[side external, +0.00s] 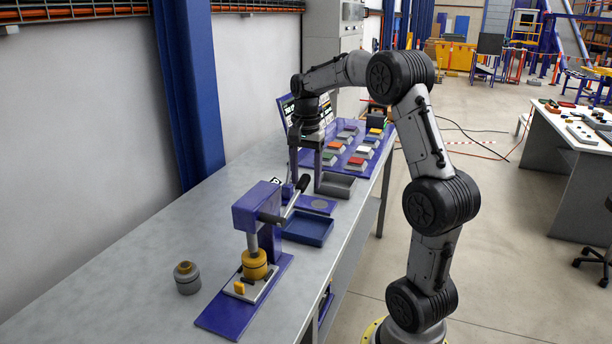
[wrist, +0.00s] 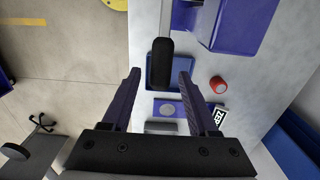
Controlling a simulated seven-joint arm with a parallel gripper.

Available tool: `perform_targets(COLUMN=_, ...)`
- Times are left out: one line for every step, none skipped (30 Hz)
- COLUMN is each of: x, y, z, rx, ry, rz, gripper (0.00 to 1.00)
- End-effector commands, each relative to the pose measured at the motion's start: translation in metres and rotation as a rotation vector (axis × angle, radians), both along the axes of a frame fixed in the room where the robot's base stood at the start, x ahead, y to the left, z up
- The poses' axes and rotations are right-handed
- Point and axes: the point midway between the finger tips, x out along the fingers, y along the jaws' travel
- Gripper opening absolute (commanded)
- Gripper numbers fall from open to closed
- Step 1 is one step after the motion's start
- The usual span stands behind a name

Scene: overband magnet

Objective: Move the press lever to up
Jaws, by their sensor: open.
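The purple-blue press (side external: 256,207) stands on the bench. Its lever has a grey rod and a black grip (side external: 302,184), and it slants up from the pivot toward the back right. My gripper (side external: 306,179) is open and points down at the grip. The press (wrist: 236,22) shows at the top right there.
A yellow cylinder (side external: 255,264) sits under the press ram. A grey knobbed cylinder (side external: 187,278) stands to its left. A blue tray (side external: 307,228) and a grey tray (side external: 336,185) lie near the bench edge. A red cap (wrist: 217,83) lies beside the right finger in the wrist view.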

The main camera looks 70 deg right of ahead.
Motion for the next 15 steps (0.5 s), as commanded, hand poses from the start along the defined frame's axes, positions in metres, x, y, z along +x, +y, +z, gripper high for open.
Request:
perform_targets(x=0.0, y=0.0, z=0.0002, rx=0.0, ry=0.0, rz=0.0, gripper=0.55)
perform_targets(x=0.0, y=0.0, z=0.0002, rx=0.0, ry=0.0, rz=0.0, gripper=0.49)
perform_targets(x=0.0, y=0.0, z=0.0002, rx=0.0, ry=0.0, rz=0.0, gripper=0.42)
perform_targets(x=0.0, y=0.0, z=0.0003, rx=0.0, ry=0.0, rz=0.0, gripper=0.37)
perform_targets(x=0.0, y=0.0, z=0.0003, rx=0.0, ry=0.0, rz=0.0, gripper=0.31)
perform_targets(x=0.0, y=0.0, z=0.0003, rx=0.0, ry=0.0, rz=0.0, gripper=0.24)
perform_targets(x=0.0, y=0.0, z=0.0004, rx=0.0, ry=0.0, rz=0.0, gripper=0.19)
perform_targets(x=0.0, y=0.0, z=0.0004, rx=0.0, ry=0.0, rz=0.0, gripper=0.13)
perform_targets(x=0.0, y=0.0, z=0.0004, rx=0.0, ry=0.0, rz=0.0, gripper=0.06)
perform_targets(x=0.0, y=0.0, z=0.0004, rx=0.0, ry=0.0, rz=0.0, gripper=0.01)
perform_targets(x=0.0, y=0.0, z=0.0004, rx=0.0, ry=0.0, rz=0.0, gripper=0.0)
perform_targets(x=0.0, y=0.0, z=0.0005, rx=0.0, ry=0.0, rz=0.0, gripper=0.0)
perform_targets(x=0.0, y=0.0, z=0.0005, rx=0.0, ry=0.0, rz=0.0, gripper=0.0)
perform_targets(x=0.0, y=0.0, z=0.0005, rx=0.0, ry=0.0, rz=0.0, gripper=0.0)
perform_targets(x=0.0, y=0.0, z=0.0005, rx=0.0, ry=0.0, rz=0.0, gripper=0.0)
